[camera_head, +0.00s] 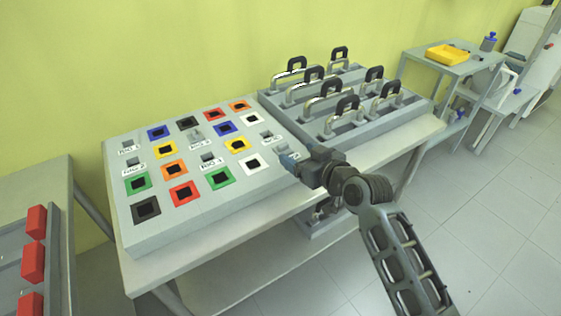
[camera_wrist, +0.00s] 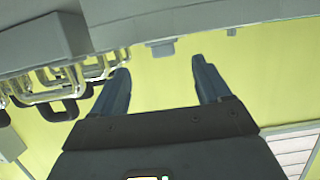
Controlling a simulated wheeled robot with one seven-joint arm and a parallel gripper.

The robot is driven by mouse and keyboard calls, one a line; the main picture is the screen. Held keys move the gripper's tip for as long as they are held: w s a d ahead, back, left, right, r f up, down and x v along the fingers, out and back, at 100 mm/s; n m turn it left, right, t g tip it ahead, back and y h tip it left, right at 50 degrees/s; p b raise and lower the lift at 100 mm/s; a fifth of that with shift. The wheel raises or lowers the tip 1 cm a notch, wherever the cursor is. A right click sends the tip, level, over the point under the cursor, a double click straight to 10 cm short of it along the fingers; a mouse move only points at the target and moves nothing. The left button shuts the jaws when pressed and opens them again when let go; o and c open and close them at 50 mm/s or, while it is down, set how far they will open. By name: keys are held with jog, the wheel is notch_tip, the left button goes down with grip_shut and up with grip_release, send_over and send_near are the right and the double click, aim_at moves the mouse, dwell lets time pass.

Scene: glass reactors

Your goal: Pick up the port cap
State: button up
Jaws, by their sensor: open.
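No part is clearly marked as the port cap. Small grey blocks stand beside white labels on the sloped grey board (camera_head: 190,222), one of them a grey block (camera_head: 267,135) near its right side. My gripper (camera_head: 287,160) is at the right edge of the board, close to that block. In the wrist view my gripper (camera_wrist: 160,72) is open, its two blue-grey fingers apart with nothing between them. A small grey block (camera_wrist: 162,48) shows just beyond the fingertips, in line with the gap. I cannot tell which block on the board this is.
The board carries several coloured square frames, such as a red frame (camera_head: 184,193). A grey rack with several black-topped metal handles (camera_head: 331,92) stands right behind my gripper. A side table holds a yellow tray (camera_head: 447,55). Red blocks (camera_head: 34,222) stand at the left.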

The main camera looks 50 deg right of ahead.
aim_at(284, 144)
jog(key=x, duration=0.2)
jog(key=p+x, duration=0.1)
jog(key=x, duration=0.4)
jog(key=shift+w+a+r+p, duration=0.1)
jog(key=shift+w+r+p, duration=0.2)
jog(key=shift+w, duration=0.15)
jog(key=c, duration=1.2)
jog(key=shift+o, duration=0.2)
